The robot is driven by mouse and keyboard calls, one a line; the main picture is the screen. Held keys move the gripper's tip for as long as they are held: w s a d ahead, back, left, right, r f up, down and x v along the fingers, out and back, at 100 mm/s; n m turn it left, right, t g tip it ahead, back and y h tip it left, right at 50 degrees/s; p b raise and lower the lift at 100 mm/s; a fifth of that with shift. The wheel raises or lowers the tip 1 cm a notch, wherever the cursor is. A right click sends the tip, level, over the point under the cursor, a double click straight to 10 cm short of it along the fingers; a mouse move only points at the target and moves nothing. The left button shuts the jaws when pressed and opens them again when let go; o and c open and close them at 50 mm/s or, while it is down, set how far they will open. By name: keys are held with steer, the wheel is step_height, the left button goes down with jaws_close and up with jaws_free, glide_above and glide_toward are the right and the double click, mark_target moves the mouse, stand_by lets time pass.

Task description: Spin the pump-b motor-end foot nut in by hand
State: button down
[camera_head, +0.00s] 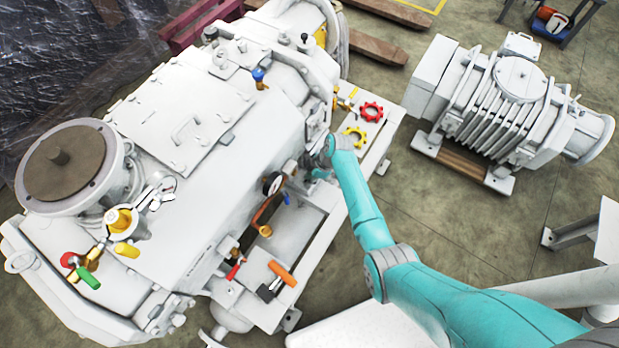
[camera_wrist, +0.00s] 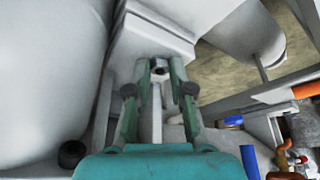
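In the wrist view, a small dark nut (camera_wrist: 160,71) sits at a light grey foot or ledge of the pump. My gripper (camera_wrist: 161,74) has its two teal fingers on either side of it, with little or no gap visible. I cannot tell whether they press on the nut. A pale bar (camera_wrist: 157,115) runs between the fingers below the nut. In the head view, my gripper (camera_head: 318,168) reaches down beside the large white pump (camera_head: 200,125), at its right side above the frame. The nut is hidden there by my arm and the pump.
A second white ribbed machine (camera_head: 510,105) stands on the floor at right. Pump walls leave little room around my fingers.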

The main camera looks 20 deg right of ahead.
steer(key=shift+m, duration=0.3)
steer(key=m, duration=0.1)
steer(key=m+t, duration=0.1)
steer(key=shift+s+a+m+h, duration=0.1)
steer(key=shift+s+m+h, duration=0.1)
steer(key=shift+m+h, duration=0.15)
steer(key=m, duration=0.2)
steer(key=m+t+h, duration=0.1)
steer(key=m, duration=0.1)
steer(key=shift+s+a+m+t, duration=0.15)
steer(key=shift+a+m+t, duration=0.05)
steer(key=shift+m+t, duration=0.1)
steer(key=m+h, duration=0.1)
steer(key=m, duration=0.1)
steer(key=m+h, duration=0.1)
steer(key=m, duration=0.1)
steer(key=shift+a+t, duration=0.2)
steer(key=shift+t, duration=0.1)
steer(key=shift+a+m+h, duration=0.1)
steer(key=shift+m+h, duration=0.55)
steer(key=shift+m, duration=1.3)
steer(key=c, duration=1)
jaws_free()
